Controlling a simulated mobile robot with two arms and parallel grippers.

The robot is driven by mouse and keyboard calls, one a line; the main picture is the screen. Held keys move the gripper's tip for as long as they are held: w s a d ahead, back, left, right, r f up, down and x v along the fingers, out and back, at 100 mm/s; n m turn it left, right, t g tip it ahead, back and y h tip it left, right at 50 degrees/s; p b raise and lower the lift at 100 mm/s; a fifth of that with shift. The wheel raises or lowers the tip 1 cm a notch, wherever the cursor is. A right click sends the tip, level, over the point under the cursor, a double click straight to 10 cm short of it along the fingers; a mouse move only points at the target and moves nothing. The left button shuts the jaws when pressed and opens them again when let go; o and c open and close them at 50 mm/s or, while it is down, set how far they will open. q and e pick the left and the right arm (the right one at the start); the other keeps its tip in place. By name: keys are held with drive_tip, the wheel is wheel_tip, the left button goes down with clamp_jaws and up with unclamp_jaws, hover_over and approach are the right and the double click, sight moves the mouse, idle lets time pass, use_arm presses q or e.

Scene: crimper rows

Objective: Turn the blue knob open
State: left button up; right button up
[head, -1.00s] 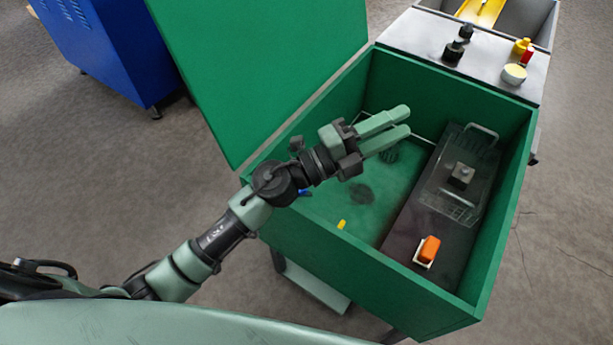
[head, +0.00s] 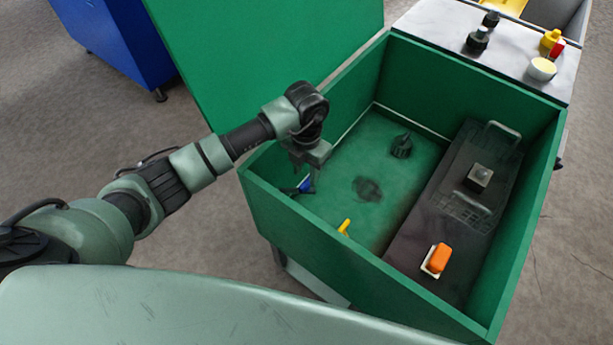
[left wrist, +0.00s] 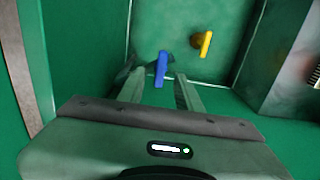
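The blue knob (head: 305,185) is a small lever handle low inside the green box, near its left corner. In the left wrist view the blue knob (left wrist: 162,68) lies at the fingertips, between the two fingers as seen from there. My left gripper (head: 306,172) points down into the box, right at the knob. In the left wrist view its fingers (left wrist: 158,80) are spread apart, with gaps to the knob on both sides. I cannot tell whether either finger touches it. My right gripper is not in view.
A yellow handle (head: 344,227) sits to the right of the blue knob. The green box (head: 257,190) has high walls around both. An orange switch (head: 438,258) and a dark unit with a wire handle (head: 503,128) are at the right. The raised green lid (head: 270,60) stands behind.

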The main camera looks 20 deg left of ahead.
sight(306, 181)
use_arm(q)
drive_tip(key=shift+f, duration=1.85)
clamp_jaws()
